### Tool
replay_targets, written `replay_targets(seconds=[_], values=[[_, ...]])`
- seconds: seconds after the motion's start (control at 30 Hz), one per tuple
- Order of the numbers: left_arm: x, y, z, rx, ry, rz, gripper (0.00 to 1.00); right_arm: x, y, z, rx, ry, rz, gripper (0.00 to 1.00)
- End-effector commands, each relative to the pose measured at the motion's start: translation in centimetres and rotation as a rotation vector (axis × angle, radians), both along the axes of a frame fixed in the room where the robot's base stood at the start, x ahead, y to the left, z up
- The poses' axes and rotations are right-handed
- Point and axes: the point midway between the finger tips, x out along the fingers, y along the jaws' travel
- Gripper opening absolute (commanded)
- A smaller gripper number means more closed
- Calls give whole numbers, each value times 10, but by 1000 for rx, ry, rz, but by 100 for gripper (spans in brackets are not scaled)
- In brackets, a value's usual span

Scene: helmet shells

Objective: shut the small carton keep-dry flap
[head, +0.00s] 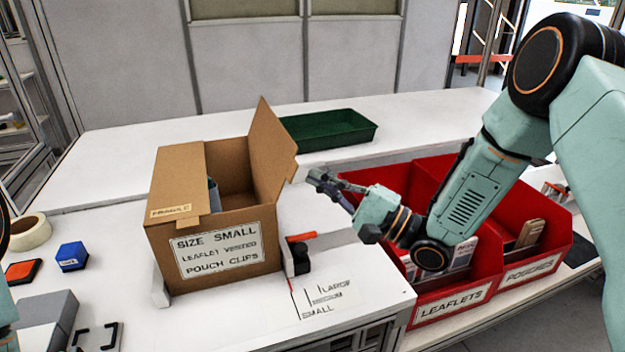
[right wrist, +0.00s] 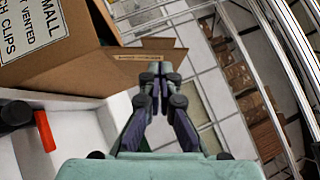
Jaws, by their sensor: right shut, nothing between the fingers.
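A brown carton (head: 162,240) labelled "SIZE SMALL, LEAFLET, VENTED, POUCH CLIPS" stands on the white table in the head view. Its left flap (head: 177,180), with a "FRAGILE" sticker, lies folded over the left part of the top. Its right flap (head: 272,152) stands up, leaning outward, and the right part of the opening is uncovered. My right gripper (head: 318,181) is shut and empty, just right of the standing flap. In the right wrist view my right gripper (right wrist: 154,76) is in front of a flap edge with a small label (right wrist: 138,57); contact cannot be told. My left gripper is not in view.
Red bins marked "LEAFLETS" (head: 449,310) and "POUCHES" (head: 530,270) stand below my right arm. A green tray (head: 330,142) lies behind. A black and orange tool (head: 301,254) is right of the carton. A tape roll (head: 28,232) and blue block (head: 72,256) are left.

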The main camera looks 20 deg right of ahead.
Motion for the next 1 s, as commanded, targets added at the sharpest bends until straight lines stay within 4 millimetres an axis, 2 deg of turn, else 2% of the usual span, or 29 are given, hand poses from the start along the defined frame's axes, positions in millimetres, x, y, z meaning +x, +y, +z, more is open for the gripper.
replay_targets(seconds=[0.2,0.67,1.0], values=[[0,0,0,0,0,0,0,0,17,8,-1,0,1,0],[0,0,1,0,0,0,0,0,19,9,-3,0,-1,0],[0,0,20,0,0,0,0,0,23,16,-80,-3,0,0]])
